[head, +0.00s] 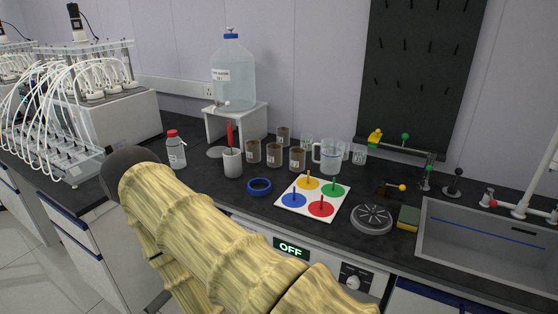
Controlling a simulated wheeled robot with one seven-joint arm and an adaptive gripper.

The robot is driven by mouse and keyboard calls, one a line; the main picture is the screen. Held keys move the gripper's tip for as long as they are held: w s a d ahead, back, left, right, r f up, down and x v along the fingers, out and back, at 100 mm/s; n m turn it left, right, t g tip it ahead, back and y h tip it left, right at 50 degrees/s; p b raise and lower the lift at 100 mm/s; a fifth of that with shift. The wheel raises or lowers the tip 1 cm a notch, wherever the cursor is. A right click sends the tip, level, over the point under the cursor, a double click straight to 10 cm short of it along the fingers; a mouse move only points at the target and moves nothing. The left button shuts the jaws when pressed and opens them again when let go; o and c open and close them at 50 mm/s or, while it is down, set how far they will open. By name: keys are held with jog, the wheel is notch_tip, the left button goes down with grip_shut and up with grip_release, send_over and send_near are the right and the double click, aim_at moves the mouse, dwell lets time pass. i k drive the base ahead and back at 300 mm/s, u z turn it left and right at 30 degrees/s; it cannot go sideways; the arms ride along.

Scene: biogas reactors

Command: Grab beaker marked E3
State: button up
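Several small beakers stand grouped on the dark worktop in the head view. Beakers with brown contents stand at the left (253,151), in the middle (274,155), at the right (297,158) and at the back (283,135). Clear beakers stand behind the jug (359,154) and behind the brown ones (306,142). Labels are too small to read, so I cannot tell which is E3. My yellow, bamboo-like arm crosses the foreground, below and in front of the beakers. My gripper is not visible.
A clear jug (329,157), a grey cup (232,163), a red-capped bottle (175,150) and a blue ring (259,187) stand nearby. A white board with coloured discs (313,210) and a round grey device (371,219) lie in front. A sink (490,245) is at right.

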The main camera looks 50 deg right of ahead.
aim_at(253, 151)
jog(key=i, duration=1.25)
jog(key=z, duration=2.2)
